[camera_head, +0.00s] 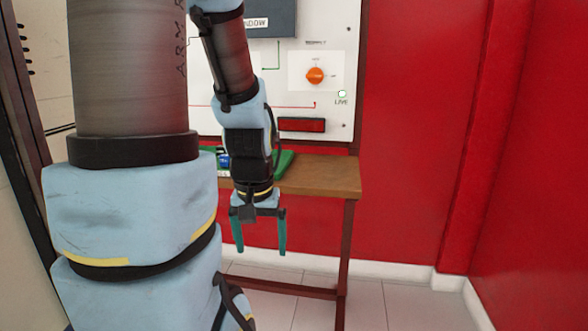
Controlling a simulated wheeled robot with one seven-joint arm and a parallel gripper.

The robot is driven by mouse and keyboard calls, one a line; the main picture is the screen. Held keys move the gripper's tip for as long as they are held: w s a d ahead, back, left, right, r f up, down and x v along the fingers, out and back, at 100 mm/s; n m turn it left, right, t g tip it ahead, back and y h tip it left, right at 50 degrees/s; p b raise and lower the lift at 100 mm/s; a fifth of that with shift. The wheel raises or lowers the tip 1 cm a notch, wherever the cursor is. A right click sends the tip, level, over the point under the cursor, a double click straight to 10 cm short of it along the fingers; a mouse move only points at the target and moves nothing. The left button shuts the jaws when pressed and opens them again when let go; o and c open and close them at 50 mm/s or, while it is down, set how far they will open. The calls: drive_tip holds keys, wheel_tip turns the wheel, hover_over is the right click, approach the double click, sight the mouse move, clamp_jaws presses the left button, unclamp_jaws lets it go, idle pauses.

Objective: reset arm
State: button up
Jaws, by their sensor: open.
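My gripper (261,248) hangs pointing down in front of the wooden table (325,178). Its two teal fingers are spread apart with nothing between them. My arm comes down from the top of the picture and covers part of the table and the panel behind it.
A white panel (335,22) with an orange knob (315,75) and a red bar (301,125) stands behind the table. A green object (285,160) lies on the table, partly hidden by my arm. Red walls (420,130) close the right side. The tiled floor (395,305) at lower right is clear.

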wheel_tip(320, 180, up, 26)
drive_tip(key=p, duration=2.5)
drive_tip(key=shift+o, duration=0.5)
